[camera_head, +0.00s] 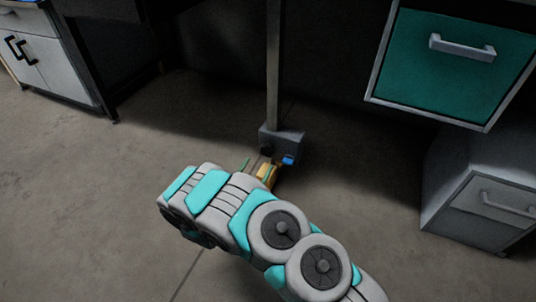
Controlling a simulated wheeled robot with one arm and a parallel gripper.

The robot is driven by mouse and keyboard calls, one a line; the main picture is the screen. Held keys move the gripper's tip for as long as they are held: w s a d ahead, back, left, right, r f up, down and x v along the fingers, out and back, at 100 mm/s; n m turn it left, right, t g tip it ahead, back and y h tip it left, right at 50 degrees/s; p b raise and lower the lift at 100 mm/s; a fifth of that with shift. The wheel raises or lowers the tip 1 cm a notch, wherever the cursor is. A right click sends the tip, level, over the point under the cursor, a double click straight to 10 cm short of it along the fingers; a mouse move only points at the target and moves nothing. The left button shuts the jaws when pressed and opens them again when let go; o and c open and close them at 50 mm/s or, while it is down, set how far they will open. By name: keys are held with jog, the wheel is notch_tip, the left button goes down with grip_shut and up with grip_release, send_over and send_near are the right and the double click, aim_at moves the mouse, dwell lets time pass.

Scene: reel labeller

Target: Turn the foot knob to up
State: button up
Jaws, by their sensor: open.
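A grey box (290,139) sits low on a thin upright post, near the floor in the middle of the view. A small dark part (266,151) shows on its left front and may be the foot knob; it is too small to tell which way it points. A small blue part (288,159) shows on the right. My gripper (257,167) is open just in front of the box, with thin green-edged fingers. A yellow piece (267,172) shows beside the fingers; I cannot tell what it belongs to. My arm hides the area below. I cannot tell whether the fingers touch anything.
The grey post (273,70) rises above the box. A teal drawer (455,70) with a grey handle hangs at the upper right. A grey drawer cabinet (490,205) stands at the right. A white cabinet (50,65) stands at the upper left. The concrete floor (90,190) at left is clear.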

aim_at(266, 151)
jog(key=shift+b+x, duration=0.5)
jog(key=shift+x, duration=3.2)
jog(key=shift+c, duration=0.3)
jog(key=c, duration=1.3)
